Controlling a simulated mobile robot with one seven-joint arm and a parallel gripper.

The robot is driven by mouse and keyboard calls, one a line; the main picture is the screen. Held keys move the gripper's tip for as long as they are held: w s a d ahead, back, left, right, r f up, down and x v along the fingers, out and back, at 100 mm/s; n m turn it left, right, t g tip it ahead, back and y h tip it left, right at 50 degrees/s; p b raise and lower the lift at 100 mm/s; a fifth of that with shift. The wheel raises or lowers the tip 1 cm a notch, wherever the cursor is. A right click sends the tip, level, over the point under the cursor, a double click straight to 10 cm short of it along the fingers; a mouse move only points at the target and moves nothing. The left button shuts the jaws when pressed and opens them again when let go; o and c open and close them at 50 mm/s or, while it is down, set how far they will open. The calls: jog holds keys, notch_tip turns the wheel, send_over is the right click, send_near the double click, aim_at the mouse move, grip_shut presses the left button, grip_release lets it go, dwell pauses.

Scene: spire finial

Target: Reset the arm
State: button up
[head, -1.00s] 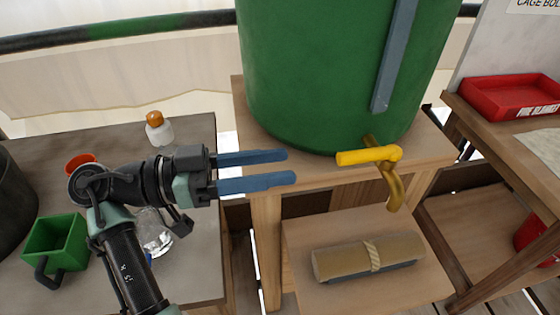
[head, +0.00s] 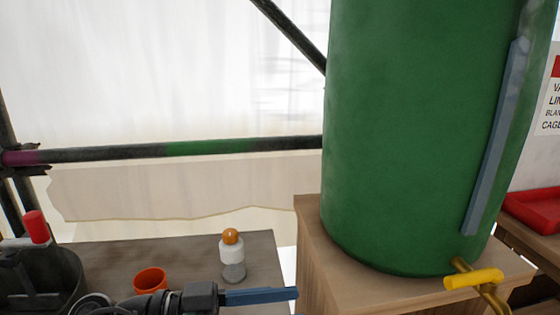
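My gripper (head: 262,300) is at the bottom edge of the head view, pointing right. One blue finger shows and the lower part is cut off by the frame, so its opening cannot be seen now. No object shows at the visible finger. It is in front of the wooden table (head: 205,258) on the left, with its fingertip left of the wooden stand (head: 315,262). The rest of my arm is mostly below the frame.
A large green barrel (head: 415,130) with a yellow-handled tap (head: 473,279) stands on the stand. A white bottle with an orange cap (head: 232,256), an orange cup (head: 150,280) and a dark pot (head: 50,282) are on the left table. A red tray (head: 535,210) is at right.

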jog(key=w+d+r+n+t+y, duration=0.3)
jog(key=w+n+t+y, duration=0.2)
jog(key=w+t, duration=0.25)
notch_tip(320, 180, up, 11)
jog(key=w+n+t+y, duration=0.2)
jog(key=n+t+y, duration=0.2)
jog(key=t+y, duration=0.15)
jog(key=s+a+r+n+t+y+p, duration=0.1)
jog(key=s+a+r+n+t+y, duration=0.2)
jog(key=s+r+t, duration=0.6)
jog(key=s+r+n+t+y+p, duration=0.3)
jog(key=s+r, duration=0.5)
jog(key=r, duration=0.6)
notch_tip(320, 180, up, 20)
jog(key=y+p, duration=0.1)
jog(key=p, duration=1.8)
jog(key=shift+w+m+p, duration=0.3)
jog(key=shift+w+m, duration=0.1)
jog(key=shift+w, duration=0.05)
jog(key=shift+a, duration=0.1)
